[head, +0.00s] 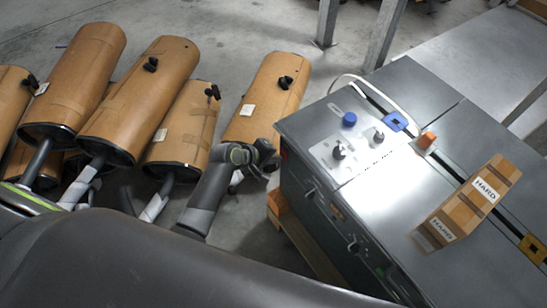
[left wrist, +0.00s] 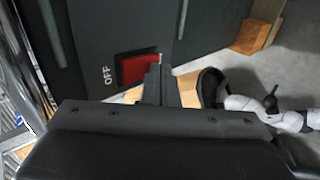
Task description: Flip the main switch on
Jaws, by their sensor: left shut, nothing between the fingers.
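The main switch (left wrist: 138,68) is a red rocker in a dark frame on the machine's dark side panel, seen in the left wrist view. The word OFF is printed to its left. The switch is hidden in the head view. My left gripper (left wrist: 159,76) is shut and empty, its fingertips at the right edge of the switch. I cannot tell whether they touch it. In the head view my left gripper (head: 264,160) is beside the left side of the grey machine (head: 390,210). My right gripper is not in view.
Several brown-wrapped mufflers (head: 143,100) stand on the left, one (head: 268,95) close behind my left gripper. The machine top carries a blue knob (head: 349,119), an orange-capped part (head: 426,140) and a cardboard box (head: 471,204). A wooden pallet (head: 300,243) lies under the machine.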

